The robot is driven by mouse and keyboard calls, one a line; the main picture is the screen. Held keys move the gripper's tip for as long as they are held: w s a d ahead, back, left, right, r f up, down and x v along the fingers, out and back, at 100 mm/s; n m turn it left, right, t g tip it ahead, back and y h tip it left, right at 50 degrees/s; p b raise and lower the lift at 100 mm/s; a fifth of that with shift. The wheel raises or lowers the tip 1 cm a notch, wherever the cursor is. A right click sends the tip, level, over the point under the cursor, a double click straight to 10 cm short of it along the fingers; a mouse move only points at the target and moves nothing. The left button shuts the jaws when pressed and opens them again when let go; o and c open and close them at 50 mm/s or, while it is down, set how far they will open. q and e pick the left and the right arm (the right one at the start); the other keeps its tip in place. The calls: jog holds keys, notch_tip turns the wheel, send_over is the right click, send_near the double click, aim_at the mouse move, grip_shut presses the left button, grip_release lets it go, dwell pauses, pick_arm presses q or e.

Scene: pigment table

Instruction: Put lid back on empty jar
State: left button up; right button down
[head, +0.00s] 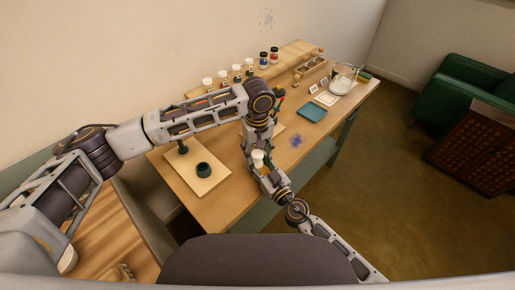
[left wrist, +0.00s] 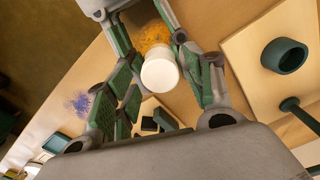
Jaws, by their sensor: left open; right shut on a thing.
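A jar with a white lid (left wrist: 161,74) is in the left wrist view, the lid facing the camera. Orange colour (left wrist: 150,36) shows at the jar body; I cannot tell if it is inside or behind clear glass. The white lid also shows in the head view (head: 258,156). My right gripper (left wrist: 146,28) is shut on the jar, holding it above the table. The lid appears to sit on the jar's mouth; the seam is not clear. My left gripper (left wrist: 163,68) is open, its fingers on either side of the lid, with gaps visible.
A pale board (head: 208,180) carries a dark green cup (head: 203,170) and an upright dark tool (head: 183,147). Several pigment jars (head: 237,72) line the back shelf. A blue tray (head: 312,113) and a blue powder patch (head: 296,140) lie to the right.

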pick_arm(q)
jog(key=c, duration=1.1)
jog(key=shift+o, duration=0.2)
jog(key=m, duration=1.3)
jog(key=shift+m, duration=0.4)
jog(key=m, duration=0.3)
jog(key=shift+m, duration=0.4)
jog(key=m, duration=0.7)
jog(key=o, duration=1.1)
